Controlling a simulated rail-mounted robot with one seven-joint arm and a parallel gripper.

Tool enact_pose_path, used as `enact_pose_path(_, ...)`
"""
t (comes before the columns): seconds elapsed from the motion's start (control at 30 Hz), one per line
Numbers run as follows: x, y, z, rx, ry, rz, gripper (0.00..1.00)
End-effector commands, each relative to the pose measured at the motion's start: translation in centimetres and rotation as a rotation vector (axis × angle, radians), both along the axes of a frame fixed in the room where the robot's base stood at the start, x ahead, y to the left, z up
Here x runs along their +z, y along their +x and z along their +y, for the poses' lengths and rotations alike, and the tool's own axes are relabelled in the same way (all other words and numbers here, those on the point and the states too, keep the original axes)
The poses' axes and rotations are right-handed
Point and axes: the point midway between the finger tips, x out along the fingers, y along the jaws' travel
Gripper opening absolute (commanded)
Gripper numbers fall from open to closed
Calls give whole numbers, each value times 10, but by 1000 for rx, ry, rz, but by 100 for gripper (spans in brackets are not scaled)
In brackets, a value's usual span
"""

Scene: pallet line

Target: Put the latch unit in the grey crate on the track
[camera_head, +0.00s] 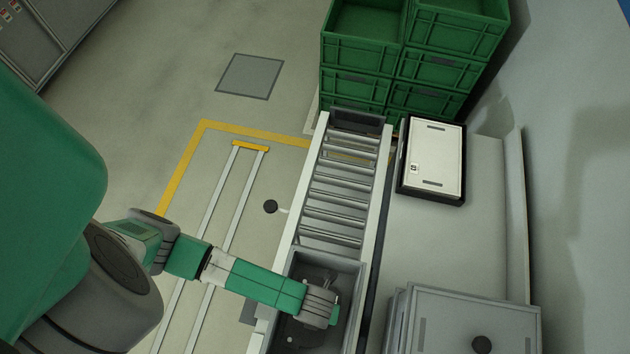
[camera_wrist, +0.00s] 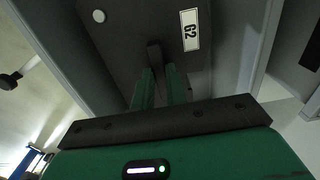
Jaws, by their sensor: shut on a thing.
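The latch unit is a dark grey plate with a raised bar, a round white button and a white label that seems to read "G2" in the wrist view (camera_wrist: 130,30). My gripper (camera_wrist: 159,74) has its green fingers shut on the bar. In the head view the grey crate (camera_head: 356,290) sits on the near end of the track. The latch unit (camera_head: 312,272) shows as a dark shape within its walls, and my gripper (camera_head: 322,306) is over it, covering part. I cannot tell whether the unit rests on the crate floor.
The roller track (camera_head: 340,187) runs away from the crate, with bare rollers. A white-lidded box (camera_head: 435,160) stands right of its far end. Stacked green crates (camera_head: 360,40) stand behind. A grey panelled stack (camera_head: 470,320) with a dark knob stands close on the right.

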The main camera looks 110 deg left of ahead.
Motion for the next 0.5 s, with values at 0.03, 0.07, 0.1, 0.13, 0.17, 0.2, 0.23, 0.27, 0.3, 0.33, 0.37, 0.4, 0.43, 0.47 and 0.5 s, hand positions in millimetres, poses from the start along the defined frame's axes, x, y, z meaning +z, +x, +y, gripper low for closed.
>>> enact_pose_path(0.03,0,0,0,0,0,-1,0)
enact_pose_path(0.07,0,0,0,0,0,-1,0)
enact_pose_path(0.1,0,0,0,0,0,-1,0)
enact_pose_path(0.13,1,0,0,0,0,-1,0)
enact_pose_path(0.17,1,0,0,0,0,-1,0)
enact_pose_path(0.2,0,0,0,0,0,-1,0)
enact_pose_path(0.23,0,0,0,0,0,-1,0)
enact_pose_path(0.27,-2,0,0,0,0,0,0)
enact_pose_path(0.3,-3,0,0,0,0,0,0)
enact_pose_path(0.33,-4,0,0,0,0,0,0)
enact_pose_path(0.37,-5,0,0,0,0,0,0)
enact_pose_path(0.4,-6,0,0,0,0,0,0)
enact_pose_path(0.43,-7,0,0,0,0,1,0)
enact_pose_path(0.47,-8,0,0,0,0,1,0)
enact_pose_path(0.5,-9,0,0,0,0,1,0)
